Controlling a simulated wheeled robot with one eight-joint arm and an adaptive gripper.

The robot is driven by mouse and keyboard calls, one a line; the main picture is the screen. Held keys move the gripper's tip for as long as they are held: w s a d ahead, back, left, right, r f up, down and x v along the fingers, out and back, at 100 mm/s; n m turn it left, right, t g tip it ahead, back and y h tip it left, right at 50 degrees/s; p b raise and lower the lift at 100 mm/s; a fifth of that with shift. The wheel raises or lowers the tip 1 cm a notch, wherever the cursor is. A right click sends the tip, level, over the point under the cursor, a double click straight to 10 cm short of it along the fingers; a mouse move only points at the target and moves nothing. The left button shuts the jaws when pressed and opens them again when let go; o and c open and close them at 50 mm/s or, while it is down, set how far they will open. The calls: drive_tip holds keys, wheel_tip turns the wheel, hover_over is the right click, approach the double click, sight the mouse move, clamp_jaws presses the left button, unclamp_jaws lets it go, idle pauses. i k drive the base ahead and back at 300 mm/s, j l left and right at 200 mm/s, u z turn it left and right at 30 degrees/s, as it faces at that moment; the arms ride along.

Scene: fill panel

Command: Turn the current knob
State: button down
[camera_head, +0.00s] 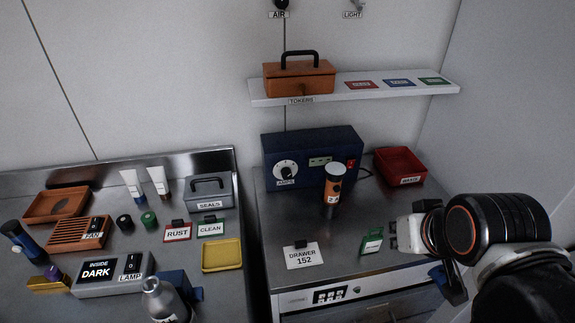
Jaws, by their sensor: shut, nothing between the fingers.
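The current knob (285,170) is a round dial with a white face and dark centre, above an "AMPS" label. It sits on the left of the front of a dark blue box (312,148) at the back of the right-hand counter. My gripper (394,235) is shut and empty. It is above the counter's right part, to the right of the knob and nearer to me, well apart from it. The dial's exact pointer position is too small to read.
An orange and black bottle (333,188) stands in front of the box's right half. A green card (371,240) is close to my gripper. A red bin (400,166) is right of the box, and a shelf (420,90) is above. The counter between bottle and "DRAWER 152" sign (304,256) is clear.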

sight(286, 172)
drive_tip(key=k+l+u, duration=0.2)
drive_tip(key=k, duration=0.15)
drive_tip(key=k+u, duration=0.15)
drive_tip(key=k, duration=0.2)
drive_tip(key=i+j+u, duration=0.1)
drive_tip(key=j+u, duration=0.2)
drive_tip(key=i+j+u, duration=0.1)
drive_tip(key=u, duration=0.15)
